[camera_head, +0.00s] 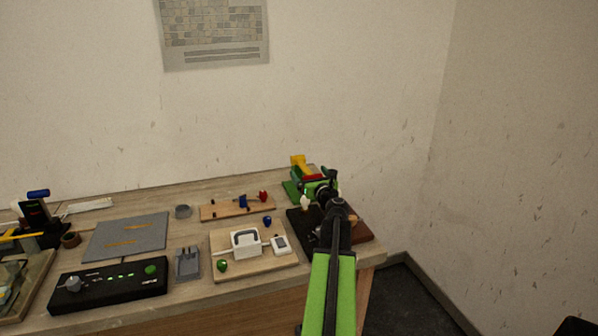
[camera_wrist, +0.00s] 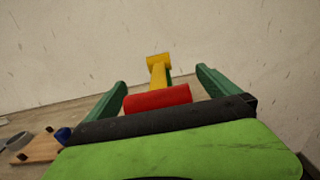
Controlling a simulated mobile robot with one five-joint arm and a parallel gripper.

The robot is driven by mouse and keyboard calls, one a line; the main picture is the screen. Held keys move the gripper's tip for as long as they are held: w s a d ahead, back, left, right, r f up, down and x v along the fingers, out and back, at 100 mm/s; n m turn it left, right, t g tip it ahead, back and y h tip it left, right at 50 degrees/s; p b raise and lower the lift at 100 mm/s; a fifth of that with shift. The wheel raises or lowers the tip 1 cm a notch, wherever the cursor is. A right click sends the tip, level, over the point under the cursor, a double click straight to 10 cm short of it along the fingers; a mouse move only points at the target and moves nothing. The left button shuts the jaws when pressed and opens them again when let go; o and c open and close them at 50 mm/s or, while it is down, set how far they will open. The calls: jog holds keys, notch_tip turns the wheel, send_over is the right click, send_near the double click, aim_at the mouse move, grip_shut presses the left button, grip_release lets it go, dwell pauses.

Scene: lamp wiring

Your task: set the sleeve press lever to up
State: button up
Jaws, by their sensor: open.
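The sleeve press stands at the back right of the bench, with a green base (camera_head: 291,190) and a yellow part (camera_head: 298,160) on top. In the wrist view, a yellow bar with a crosspiece (camera_wrist: 158,62) stands ahead of my gripper. A red cylinder (camera_wrist: 157,98) lies crosswise in front of it, between my fingers in the picture; I cannot tell whether it is the lever's grip. My gripper (camera_wrist: 160,86) is open, its dark green fingers apart on either side. My gripper and arm partly hide the press in the head view, and I cannot tell the lever's position.
A dark board with a white bulb-shaped piece (camera_head: 305,202) lies by my arm. A wooden board (camera_head: 228,269) with a white lamp base is left of it. Another wooden strip (camera_head: 220,213) carries blue and red pieces. The wall is close behind the press.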

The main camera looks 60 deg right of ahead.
jog(key=shift+w+d, duration=0.3)
jog(key=shift+w, duration=0.25)
jog(key=shift+c, duration=0.4)
